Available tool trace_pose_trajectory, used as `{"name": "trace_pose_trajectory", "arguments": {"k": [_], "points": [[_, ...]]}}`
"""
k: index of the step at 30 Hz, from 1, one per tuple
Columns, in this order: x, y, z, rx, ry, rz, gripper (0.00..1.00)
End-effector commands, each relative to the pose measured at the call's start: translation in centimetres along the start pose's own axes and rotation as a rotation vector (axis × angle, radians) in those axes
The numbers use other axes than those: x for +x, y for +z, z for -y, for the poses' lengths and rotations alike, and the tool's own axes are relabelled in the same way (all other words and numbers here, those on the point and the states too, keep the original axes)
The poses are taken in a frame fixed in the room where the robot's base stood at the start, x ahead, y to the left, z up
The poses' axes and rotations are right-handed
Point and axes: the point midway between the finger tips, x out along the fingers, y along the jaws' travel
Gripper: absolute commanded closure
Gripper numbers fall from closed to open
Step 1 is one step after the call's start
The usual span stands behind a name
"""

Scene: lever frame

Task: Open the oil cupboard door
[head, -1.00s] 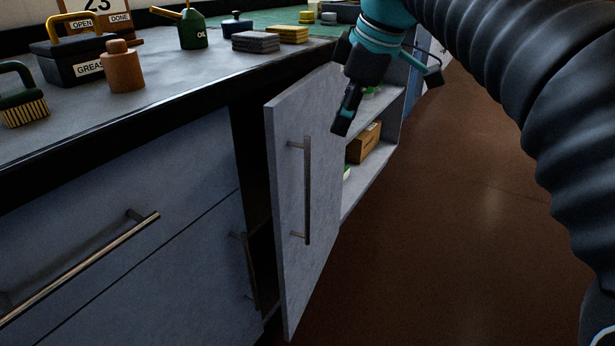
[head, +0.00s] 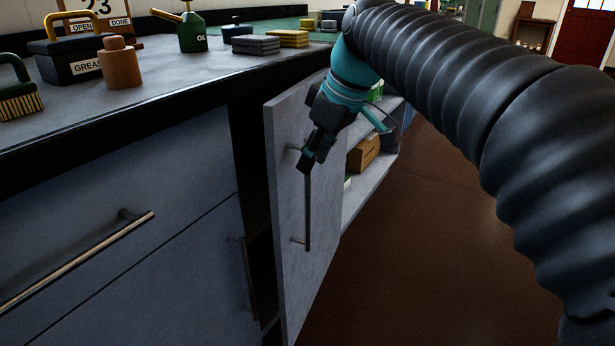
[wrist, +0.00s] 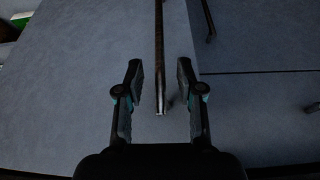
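A grey cupboard door (head: 290,225) stands ajar, swung out from the dark counter front. No label shows on it, so I cannot tell from writing that it is the oil cupboard's. Its upright bar handle (head: 307,215) also shows in the wrist view (wrist: 159,50). My gripper (head: 309,162) is at the upper end of this handle and hides part of it in the head view. In the wrist view my gripper (wrist: 159,80) is open, with the bar's end between its two fingers and a gap on each side.
Shelves (head: 368,200) with a brown box (head: 363,153) lie beyond the door. A second upright handle (head: 248,278) is left of the door, and a drawer handle (head: 80,260) further left. The counter holds a green oil can (head: 192,35). The brown floor (head: 430,260) at right is clear.

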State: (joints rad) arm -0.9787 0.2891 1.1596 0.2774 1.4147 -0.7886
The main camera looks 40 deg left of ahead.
Motion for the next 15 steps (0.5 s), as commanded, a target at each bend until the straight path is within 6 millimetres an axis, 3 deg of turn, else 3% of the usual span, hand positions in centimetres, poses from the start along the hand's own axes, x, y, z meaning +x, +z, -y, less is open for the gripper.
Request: {"name": "trace_pose_trajectory", "arguments": {"k": [6, 15], "points": [[3.0, 0.0, 0.0, -0.001, 0.0, 0.0, 0.63], [4.0, 0.0, 0.0, 0.0, 0.001, -0.001, 0.63]]}}
